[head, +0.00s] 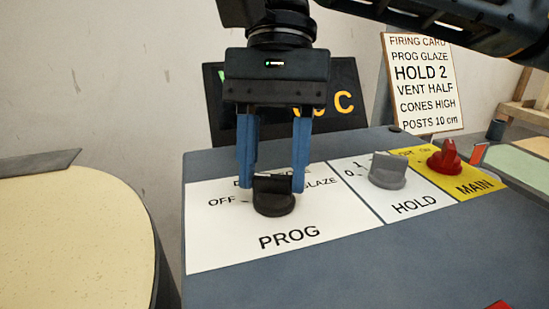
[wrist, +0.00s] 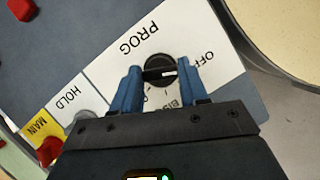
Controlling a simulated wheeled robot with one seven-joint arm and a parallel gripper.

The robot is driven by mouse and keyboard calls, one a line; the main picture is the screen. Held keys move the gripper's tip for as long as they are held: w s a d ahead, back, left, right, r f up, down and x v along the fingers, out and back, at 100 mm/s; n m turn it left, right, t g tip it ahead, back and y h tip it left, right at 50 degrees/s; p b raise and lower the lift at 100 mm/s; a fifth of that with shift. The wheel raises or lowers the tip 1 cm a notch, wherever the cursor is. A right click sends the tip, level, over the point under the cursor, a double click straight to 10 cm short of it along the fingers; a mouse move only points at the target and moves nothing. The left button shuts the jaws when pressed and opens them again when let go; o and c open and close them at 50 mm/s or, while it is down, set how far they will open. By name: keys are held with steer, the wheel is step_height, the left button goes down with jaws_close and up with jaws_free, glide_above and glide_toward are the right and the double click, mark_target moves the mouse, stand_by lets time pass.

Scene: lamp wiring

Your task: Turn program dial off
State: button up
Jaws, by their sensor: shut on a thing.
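The black program dial (head: 274,203) sits on the white PROG panel (head: 320,232) of a blue-grey control box. My gripper (head: 272,188) comes down from above with its two blue fingers on either side of the dial's raised grip, shut on it. In the wrist view the dial (wrist: 160,73) lies between the fingertips (wrist: 162,78), and a white mark shows on its grip. The OFF label is left of the dial in the head view. Other labels behind the dial are partly hidden by the fingers, so the exact setting is hard to read.
A grey HOLD dial (head: 388,172) and a red MAIN switch (head: 444,158) stand to the right on the same box. A dark display (head: 345,100) and a firing card (head: 422,85) stand behind. A round cream-topped body (head: 75,235) is at left.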

steer(key=shift+n, duration=0.4)
steer(key=o, duration=1.1)
steer(key=shift+c, duration=0.2)
steer(key=shift+r, duration=0.1)
steer(key=p+v, duration=0.1)
steer(key=v, duration=0.6)
steer(key=shift+r, duration=0.3)
steer(key=shift+w+a, duration=0.1)
steer(key=shift+w, duration=0.05)
